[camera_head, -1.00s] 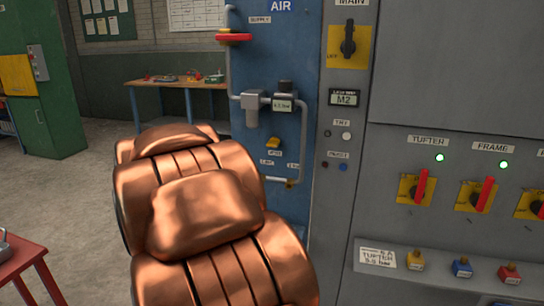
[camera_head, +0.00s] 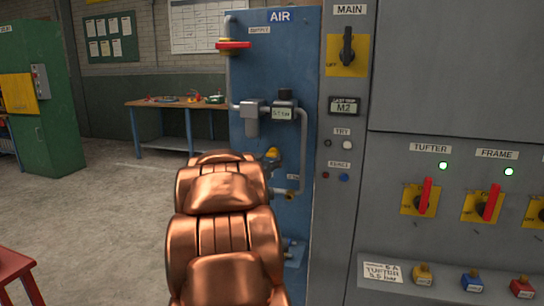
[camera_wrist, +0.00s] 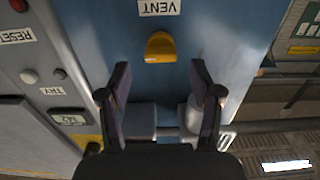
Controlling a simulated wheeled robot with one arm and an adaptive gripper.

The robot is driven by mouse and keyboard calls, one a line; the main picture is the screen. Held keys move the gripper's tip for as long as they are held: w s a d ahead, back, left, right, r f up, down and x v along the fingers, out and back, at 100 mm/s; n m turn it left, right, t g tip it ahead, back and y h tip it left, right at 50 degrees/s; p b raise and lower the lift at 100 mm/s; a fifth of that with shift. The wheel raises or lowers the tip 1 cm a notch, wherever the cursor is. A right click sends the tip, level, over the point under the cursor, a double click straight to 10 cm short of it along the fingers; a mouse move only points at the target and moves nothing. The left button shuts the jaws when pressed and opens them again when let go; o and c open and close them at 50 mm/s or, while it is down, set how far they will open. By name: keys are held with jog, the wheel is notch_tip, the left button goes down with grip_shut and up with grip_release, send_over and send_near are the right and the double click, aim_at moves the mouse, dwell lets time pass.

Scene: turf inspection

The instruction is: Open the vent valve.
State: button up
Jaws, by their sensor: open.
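The vent valve has a yellow handle (camera_wrist: 160,47) on the blue air panel, beside an upside-down VENT label (camera_wrist: 159,7) in the wrist view. In the head view the yellow handle (camera_head: 272,153) shows just above the end of my copper-coloured arm. My gripper (camera_wrist: 160,72) is open and empty, its two dark fingers spread to either side of the handle's line. The handle appears ahead of the fingertips, with no contact visible. In the head view my arm hides most of the gripper and the lower panel.
A red-handled supply valve (camera_head: 233,45) and a regulator with gauge (camera_head: 283,112) sit higher on the panel. The grey cabinet (camera_head: 455,80) with red switches (camera_head: 424,196) stands to the right. A workbench (camera_head: 175,104) is behind left; a red table (camera_head: 12,270) is at lower left.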

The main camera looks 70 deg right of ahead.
aim_at(271, 155)
jog(key=shift+w+d, duration=0.15)
jog(key=shift+d, duration=1.2)
jog(key=shift+w+d, duration=0.15)
jog(key=shift+d, duration=1.15)
jog(key=c, duration=1.1)
jog(key=shift+c, duration=0.2)
